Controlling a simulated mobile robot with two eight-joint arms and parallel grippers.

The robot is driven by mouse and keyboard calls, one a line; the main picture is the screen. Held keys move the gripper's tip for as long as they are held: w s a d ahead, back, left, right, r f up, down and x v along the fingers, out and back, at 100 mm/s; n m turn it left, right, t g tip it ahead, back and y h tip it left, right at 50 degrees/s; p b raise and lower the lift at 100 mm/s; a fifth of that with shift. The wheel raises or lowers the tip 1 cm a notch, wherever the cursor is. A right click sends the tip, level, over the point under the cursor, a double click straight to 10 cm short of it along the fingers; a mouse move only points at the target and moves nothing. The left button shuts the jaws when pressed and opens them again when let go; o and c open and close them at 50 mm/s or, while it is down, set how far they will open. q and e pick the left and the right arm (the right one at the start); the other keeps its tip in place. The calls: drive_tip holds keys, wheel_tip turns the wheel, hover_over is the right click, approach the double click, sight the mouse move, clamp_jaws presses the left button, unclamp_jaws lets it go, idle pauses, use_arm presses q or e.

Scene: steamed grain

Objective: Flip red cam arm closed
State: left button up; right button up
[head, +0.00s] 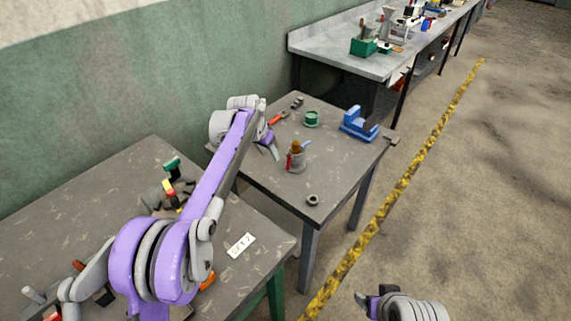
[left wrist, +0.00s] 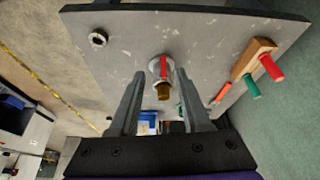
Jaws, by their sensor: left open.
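A small grey cylindrical fixture (head: 295,165) stands on the middle table, with a brown top and a blue piece at its upper right. The red cam arm (head: 289,161) shows as a narrow upright strip on its left side. In the left wrist view the red cam arm (left wrist: 162,66) lies across the round grey fixture (left wrist: 154,63), above a brown knob (left wrist: 164,92). My left gripper (head: 271,147) is open and empty, left of and above the fixture. In the left wrist view its fingers (left wrist: 163,80) point toward the fixture, one on each side. My right gripper (head: 371,301) is low in the head view, its jaws unclear.
The middle table also holds a dark ring (head: 312,199), a green round item (head: 311,118), a blue vise-like block (head: 359,125) and a red-handled tool (head: 278,118). The table front is mostly clear.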

use_arm(q)
drive_tip(key=m, duration=0.1)
approach(287, 167)
drive_tip(key=shift+h, duration=0.3)
drive_tip(key=p+x, duration=0.1)
drive_tip(key=x, duration=0.7)
drive_tip(key=shift+a, duration=0.15)
clamp_jaws()
